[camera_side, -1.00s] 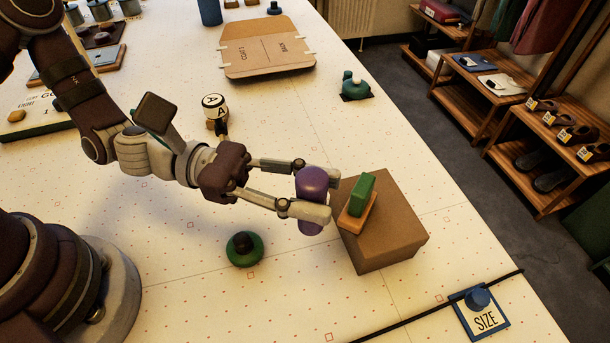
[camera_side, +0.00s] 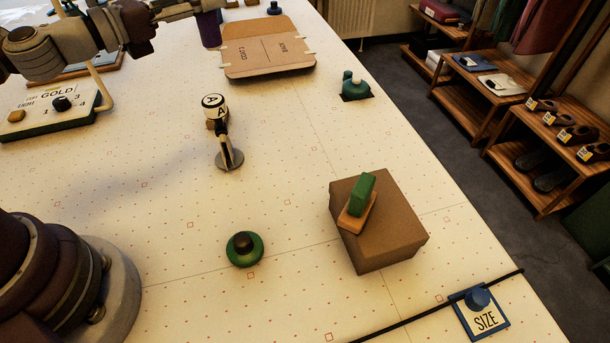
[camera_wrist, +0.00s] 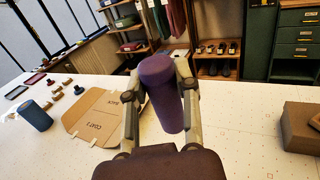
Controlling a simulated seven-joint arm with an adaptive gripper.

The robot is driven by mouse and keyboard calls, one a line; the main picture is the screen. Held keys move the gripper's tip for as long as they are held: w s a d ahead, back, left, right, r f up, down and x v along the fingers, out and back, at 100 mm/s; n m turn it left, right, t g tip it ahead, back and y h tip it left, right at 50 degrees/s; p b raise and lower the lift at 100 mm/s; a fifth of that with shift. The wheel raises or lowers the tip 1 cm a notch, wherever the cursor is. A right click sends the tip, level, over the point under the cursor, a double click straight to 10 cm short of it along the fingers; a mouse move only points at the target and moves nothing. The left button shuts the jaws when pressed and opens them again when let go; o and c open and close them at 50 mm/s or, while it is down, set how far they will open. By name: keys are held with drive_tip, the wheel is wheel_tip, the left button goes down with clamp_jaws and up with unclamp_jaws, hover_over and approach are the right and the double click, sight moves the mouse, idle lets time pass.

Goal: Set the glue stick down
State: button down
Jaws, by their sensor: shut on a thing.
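The glue stick is a purple cylinder (camera_wrist: 160,95), held upright or slightly tilted between the two fingers of my gripper (camera_wrist: 163,78) in the wrist view. In the side view the purple glue stick (camera_side: 210,30) shows at the top edge, with my gripper (camera_side: 200,8) partly cut off by the frame. It appears to hang above the pale table (camera_side: 290,170), left of the flat cardboard piece (camera_side: 268,68). I cannot tell its exact height.
A blue cylinder (camera_wrist: 36,114) stands left of the cardboard in the wrist view. A brown box (camera_side: 385,235) carries a green-and-orange block (camera_side: 360,195). A stamp-like stand (camera_side: 228,150), a green knob (camera_side: 244,248) and a GOLD panel (camera_side: 50,108) are on the table. The middle is clear.

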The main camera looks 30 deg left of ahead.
drive_tip(key=w+d+f, duration=0.3)
drive_tip(key=d+f, duration=0.6)
drive_tip(key=d, duration=0.2)
drive_tip(key=shift+h, duration=0.3)
drive_tip(key=f, duration=0.8)
drive_tip(key=shift+d+f, duration=0.1)
drive_tip(key=shift+d, duration=0.1)
drive_tip(key=shift+w+f, duration=0.1)
drive_tip(key=shift+f, duration=0.1)
drive_tip(key=shift+f, duration=0.35)
drive_tip(key=c, duration=0.8)
unclamp_jaws()
